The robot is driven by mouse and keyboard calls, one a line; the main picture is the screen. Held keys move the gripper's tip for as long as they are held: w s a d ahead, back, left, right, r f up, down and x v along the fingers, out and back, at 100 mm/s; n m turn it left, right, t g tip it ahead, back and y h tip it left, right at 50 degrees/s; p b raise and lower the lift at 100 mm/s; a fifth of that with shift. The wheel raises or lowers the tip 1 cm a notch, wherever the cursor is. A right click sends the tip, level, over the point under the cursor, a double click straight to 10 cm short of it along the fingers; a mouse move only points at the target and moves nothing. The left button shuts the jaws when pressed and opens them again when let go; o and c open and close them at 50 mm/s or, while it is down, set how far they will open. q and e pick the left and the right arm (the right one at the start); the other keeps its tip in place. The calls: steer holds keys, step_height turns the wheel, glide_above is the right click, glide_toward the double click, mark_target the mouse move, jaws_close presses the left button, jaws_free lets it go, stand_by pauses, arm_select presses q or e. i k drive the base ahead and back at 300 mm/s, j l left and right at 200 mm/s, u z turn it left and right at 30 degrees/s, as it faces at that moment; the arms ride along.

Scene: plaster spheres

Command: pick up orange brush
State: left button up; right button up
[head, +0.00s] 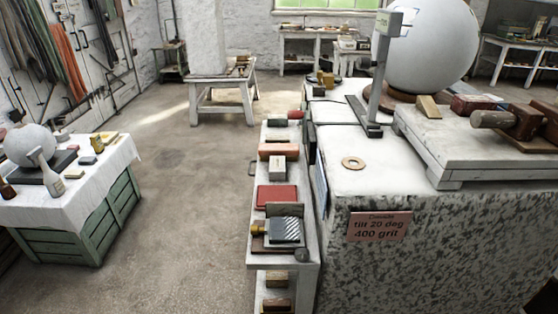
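A long orange block-like thing (278,151) lies across the narrow bench (262,197) in the middle of the view. It is the most orange thing on that bench and may be the orange brush, but I cannot make out bristles. A dark red flat block (276,196) lies further forward on the same bench. Neither of my grippers is in view.
A stone block with a white top (375,175) adjoins the bench on the right. A cloth-covered green crate (105,215) stands at left. A white sphere (430,45) and a thick board (475,145) are at right. The floor (190,200) between crate and bench is clear.

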mark_target(291, 151)
steer(key=k+z, duration=0.1)
steer(key=z, duration=0.55)
steer(key=k+l+z, duration=0.1)
steer(key=z, duration=1.75)
steer(key=k+j+z, duration=0.15)
steer(key=j, duration=0.2)
steer(key=k+j+z, duration=0.2)
steer(key=j, duration=0.15)
steer(key=k+j, duration=0.2)
steer(key=j, duration=0.2)
steer(key=k+j, duration=0.25)
steer(key=j, duration=0.15)
steer(key=k+j, duration=0.2)
steer(key=j, duration=0.25)
steer(key=k+j, duration=0.2)
steer(key=j, duration=0.2)
steer(key=k+j, duration=0.25)
steer(key=j, duration=0.15)
steer(key=k+j, duration=0.2)
steer(key=j, duration=0.6)
steer(key=i, duration=0.3)
